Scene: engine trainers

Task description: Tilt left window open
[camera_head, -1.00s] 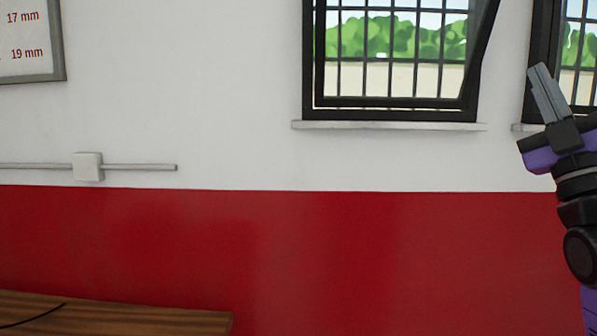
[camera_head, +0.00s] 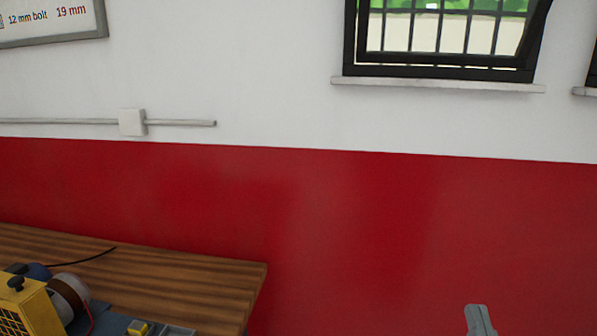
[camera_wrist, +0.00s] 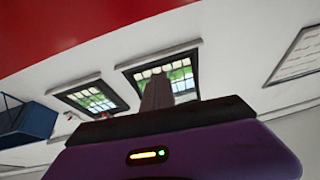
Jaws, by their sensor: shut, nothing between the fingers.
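The left window (camera_head: 440,72) is at the upper right of the head view, its top cut off. It has a black frame and a barred pane. Its sash's right edge slants away from the outer frame, so it stands tilted inward. It also shows in the wrist view (camera_wrist: 184,76), partly behind my fingers. My gripper (camera_head: 479,318) shows only as grey fingertips at the bottom of the head view, well below the window in the picture. In the wrist view my gripper (camera_wrist: 156,92) is shut and empty. Contact with the window does not show.
The right window (camera_wrist: 88,98) shows in the wrist view, beside a blue cabinet-like object (camera_wrist: 28,125). A wooden bench (camera_head: 190,272) with a yellow machine (camera_head: 30,310) is at lower left. A pale sill (camera_head: 440,85) juts below the left window. The red wall is clear.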

